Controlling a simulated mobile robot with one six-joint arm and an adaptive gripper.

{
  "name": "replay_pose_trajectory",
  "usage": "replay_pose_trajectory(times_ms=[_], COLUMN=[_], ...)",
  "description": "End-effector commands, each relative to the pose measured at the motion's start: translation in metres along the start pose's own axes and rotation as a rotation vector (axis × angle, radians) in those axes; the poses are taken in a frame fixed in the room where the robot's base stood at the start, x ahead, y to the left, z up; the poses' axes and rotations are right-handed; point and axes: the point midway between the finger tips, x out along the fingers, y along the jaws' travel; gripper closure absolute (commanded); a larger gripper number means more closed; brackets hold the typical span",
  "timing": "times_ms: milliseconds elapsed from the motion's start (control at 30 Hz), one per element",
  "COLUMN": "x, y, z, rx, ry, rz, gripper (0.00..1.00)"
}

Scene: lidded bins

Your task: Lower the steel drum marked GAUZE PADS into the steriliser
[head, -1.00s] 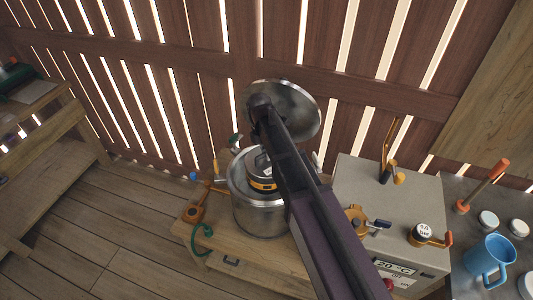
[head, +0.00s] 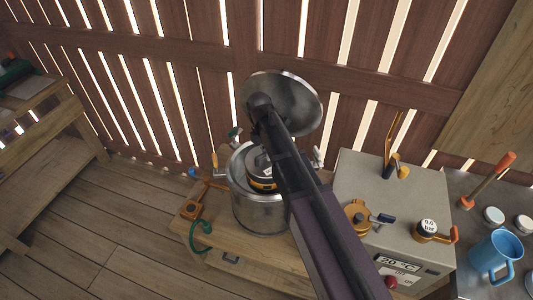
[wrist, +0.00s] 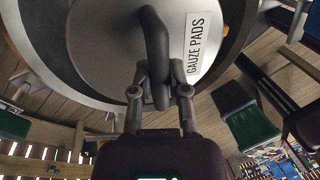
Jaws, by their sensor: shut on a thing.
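The steel drum marked GAUZE PADS (wrist: 205,32) has a round steel lid with a white label and a dark loop handle. In the head view the drum (head: 261,172), with a yellow and black band, is at the mouth of the open steel steriliser (head: 262,214), its top still above the rim. In the wrist view the steriliser's rim (wrist: 47,70) curves around the drum. My gripper (wrist: 160,90) is shut on the handle. My arm partly hides the drum and steriliser in the head view; how deep the drum's bottom sits is hidden.
A raised round steel lid (head: 300,95) stands behind the steriliser. A grey box (head: 375,185) with valves and a gauge is close on the right; a blue mug (head: 491,257) is beyond. An orange-brown tool (head: 192,208) and green hose (head: 202,238) lie left. A slatted wall rises behind.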

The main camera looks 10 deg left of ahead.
Motion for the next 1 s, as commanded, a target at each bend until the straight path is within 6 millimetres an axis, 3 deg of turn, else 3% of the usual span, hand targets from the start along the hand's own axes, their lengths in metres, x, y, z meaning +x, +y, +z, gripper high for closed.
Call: replay_pose_trajectory(times_ms=[1000], x=[0.033], y=[0.007], z=[0.000], rx=[0.000], ry=[0.000], rz=[-0.001], gripper=[1.00])
